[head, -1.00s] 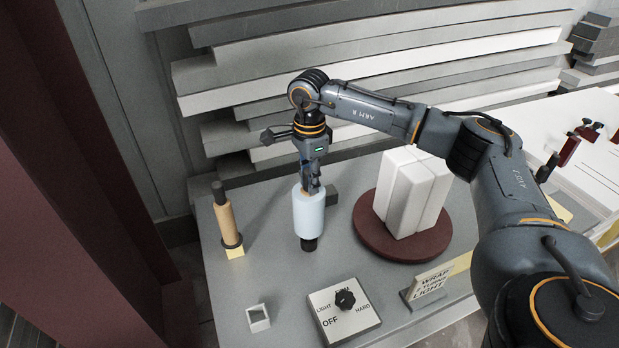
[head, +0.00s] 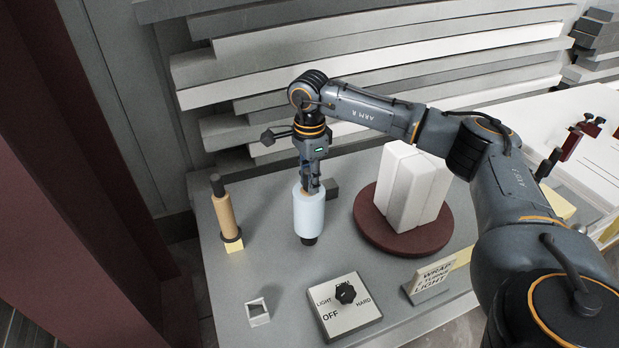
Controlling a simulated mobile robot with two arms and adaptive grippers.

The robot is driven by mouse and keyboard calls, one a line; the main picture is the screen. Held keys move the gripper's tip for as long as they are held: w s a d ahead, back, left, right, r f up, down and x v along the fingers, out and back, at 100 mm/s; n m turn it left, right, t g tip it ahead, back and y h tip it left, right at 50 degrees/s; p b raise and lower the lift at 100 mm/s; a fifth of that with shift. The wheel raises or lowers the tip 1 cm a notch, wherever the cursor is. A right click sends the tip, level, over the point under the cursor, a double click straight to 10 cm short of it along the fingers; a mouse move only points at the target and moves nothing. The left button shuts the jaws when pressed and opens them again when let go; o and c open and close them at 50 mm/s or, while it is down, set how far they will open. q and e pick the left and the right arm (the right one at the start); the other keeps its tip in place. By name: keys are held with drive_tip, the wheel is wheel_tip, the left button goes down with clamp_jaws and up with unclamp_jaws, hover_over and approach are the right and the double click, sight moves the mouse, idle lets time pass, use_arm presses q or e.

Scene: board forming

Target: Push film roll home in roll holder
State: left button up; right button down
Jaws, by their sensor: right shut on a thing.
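A pale blue film roll (head: 309,217) stands upright left of the table's middle, with a dark foot under it. My right gripper (head: 308,188) points straight down from above and is shut at the top of the roll. Its fingertips are partly hidden by the roll's upper end. A dark grey block (head: 332,189) shows just behind the roll; I cannot tell whether it is part of the roll holder. My left gripper is not in view.
White blocks (head: 412,190) stand on a dark red turntable (head: 370,226) to the right. A tan roll on a post (head: 226,215) stands left. A dial panel (head: 344,306), a small open box (head: 258,312) and a sign (head: 431,281) are in front.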

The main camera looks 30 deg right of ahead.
drive_tip(key=c, duration=1)
unclamp_jaws()
drive_tip(key=shift+c, duration=0.2)
wheel_tip(320, 180, up, 12)
drive_tip(key=shift+r, duration=0.1)
